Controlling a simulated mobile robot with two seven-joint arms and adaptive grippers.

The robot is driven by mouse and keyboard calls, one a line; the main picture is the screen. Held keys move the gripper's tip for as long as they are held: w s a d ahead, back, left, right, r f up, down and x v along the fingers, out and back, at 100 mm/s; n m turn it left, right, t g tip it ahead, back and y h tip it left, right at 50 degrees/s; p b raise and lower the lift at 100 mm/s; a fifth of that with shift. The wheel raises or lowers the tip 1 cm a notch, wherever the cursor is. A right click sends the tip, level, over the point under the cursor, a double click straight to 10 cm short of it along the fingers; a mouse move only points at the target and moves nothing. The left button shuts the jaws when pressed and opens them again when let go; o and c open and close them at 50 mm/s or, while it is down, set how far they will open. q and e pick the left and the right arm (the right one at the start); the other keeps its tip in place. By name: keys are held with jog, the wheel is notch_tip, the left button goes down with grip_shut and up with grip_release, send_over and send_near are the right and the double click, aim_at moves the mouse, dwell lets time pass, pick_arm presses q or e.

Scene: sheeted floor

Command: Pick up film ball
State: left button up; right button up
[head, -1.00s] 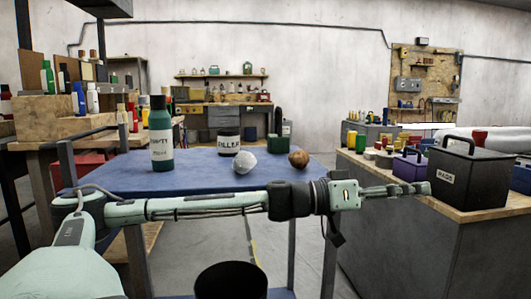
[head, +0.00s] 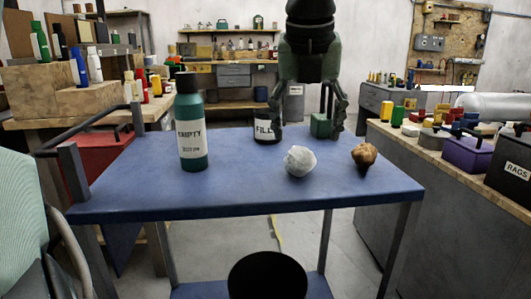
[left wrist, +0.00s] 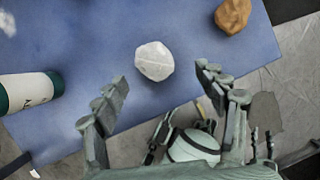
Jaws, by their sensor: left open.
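The film ball, a pale crumpled ball (head: 299,161), rests on the blue tabletop (head: 250,196). My left gripper (head: 307,136) points down over the table, its fingers spread and empty. In the head view its fingertips show just above the ball, to either side of it. In the left wrist view the ball (left wrist: 154,61) lies on the blue surface between and slightly beyond the spread fingertips (left wrist: 163,86). No finger visibly touches it. My right gripper is not in view.
A brown crumpled ball (head: 364,155) lies right of the film ball. A green bottle labelled "EMPTY" (head: 190,125) stands to the left. A dark labelled "FILLER" container (head: 265,128) and a small green box (head: 320,126) stand behind. The table's front is clear.

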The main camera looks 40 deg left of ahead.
aim_at(301, 147)
pick_arm(q)
jog(key=shift+a+f, duration=0.15)
jog(key=shift+a, duration=0.2)
jog(key=x, duration=0.7)
jog(key=shift+s+a+f, duration=0.1)
jog(key=shift+a, duration=0.05)
jog(key=shift+c, duration=0.2)
jog(key=c, duration=1.2)
